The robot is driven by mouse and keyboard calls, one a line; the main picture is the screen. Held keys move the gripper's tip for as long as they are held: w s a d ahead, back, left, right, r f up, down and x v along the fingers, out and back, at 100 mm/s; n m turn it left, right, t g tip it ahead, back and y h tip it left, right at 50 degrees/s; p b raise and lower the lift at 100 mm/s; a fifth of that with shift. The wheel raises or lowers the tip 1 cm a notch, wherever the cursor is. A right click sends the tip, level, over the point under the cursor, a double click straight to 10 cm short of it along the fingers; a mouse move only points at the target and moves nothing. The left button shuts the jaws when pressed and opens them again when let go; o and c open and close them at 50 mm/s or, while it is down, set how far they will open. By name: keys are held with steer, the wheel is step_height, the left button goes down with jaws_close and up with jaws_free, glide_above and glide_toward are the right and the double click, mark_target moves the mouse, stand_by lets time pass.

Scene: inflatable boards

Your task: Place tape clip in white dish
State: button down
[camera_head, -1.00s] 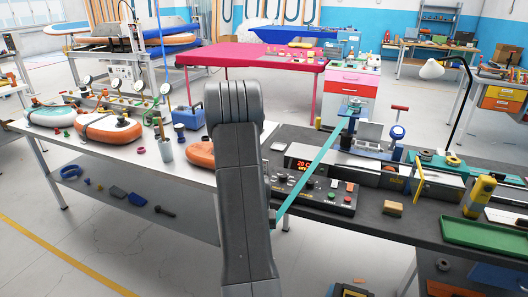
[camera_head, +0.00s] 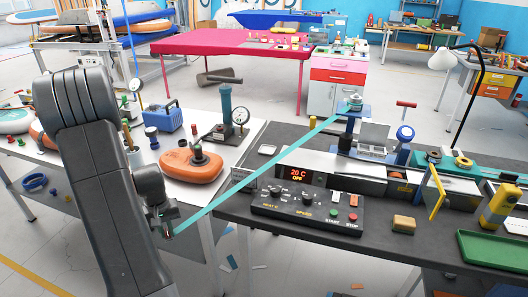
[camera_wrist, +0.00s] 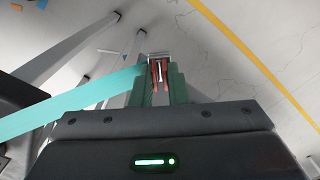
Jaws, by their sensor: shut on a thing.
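My gripper (camera_head: 166,224) hangs low at the left of the dark bench, beyond its edge, over the floor. In the wrist view its green fingers (camera_wrist: 160,88) are shut on the tape clip (camera_wrist: 160,58), a small metal piece with red parts between the fingers. A teal tape (camera_head: 262,172) runs taut from the clip up to a roll on a blue stand (camera_head: 352,125); it also shows in the wrist view (camera_wrist: 80,105). The small white dish (camera_head: 267,150) lies on the bench's far left corner, apart from my gripper, and looks empty.
A control box (camera_head: 305,197) reading 20 C OFF sits below the tape. An orange inflatable (camera_head: 190,166) with a pump lies on the white table at left. A yellow sponge (camera_head: 404,224) and green tray (camera_head: 490,250) are at right. Floor below my gripper is open.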

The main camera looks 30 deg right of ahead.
steer(key=s+d+r+m, duration=0.1)
steer(key=d+r, duration=0.4)
steer(key=d, duration=0.5)
steer(key=s+d+r+m, duration=0.1)
steer(key=d+r+m, duration=0.3)
steer(key=d, duration=0.7)
steer(key=s+d+r+m, duration=0.2)
steer(key=d+r, duration=0.4)
steer(key=d, duration=0.5)
steer(key=shift+r+m, duration=0.3)
steer(key=shift+m, duration=0.2)
steer(key=shift+d, duration=0.1)
